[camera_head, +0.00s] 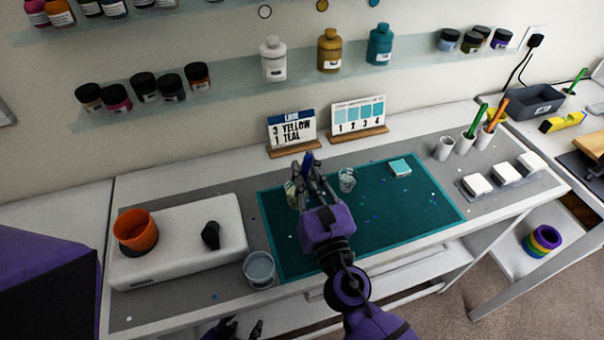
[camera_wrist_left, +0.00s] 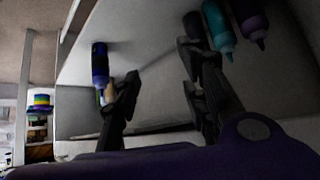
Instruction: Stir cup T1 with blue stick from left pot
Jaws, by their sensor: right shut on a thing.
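My right gripper (camera_head: 311,180) is shut on a blue stick (camera_head: 308,160), whose upper end shows between the fingers. It is over the teal mat (camera_head: 420,205), at a clear cup (camera_head: 291,196) with yellowish contents, mostly hidden behind the fingers. Whether the stick's lower end is in this cup is hidden. A second clear cup (camera_head: 347,180) stands to the right. No T1 label is legible on either. The left pot (camera_head: 444,149) shows no stick. My left gripper (camera_head: 240,330) is at the bottom edge, below the table front; its fingers (camera_wrist_left: 160,85) are apart and empty.
Other pots hold green (camera_head: 476,122) and orange (camera_head: 498,115) sticks. A larger clear container (camera_head: 259,269) stands at the front edge, beside a white device (camera_head: 185,262) with an orange cup (camera_head: 136,229). Sign boards (camera_head: 292,129) stand behind the mat. The left wrist view shows bottles (camera_wrist_left: 218,28).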

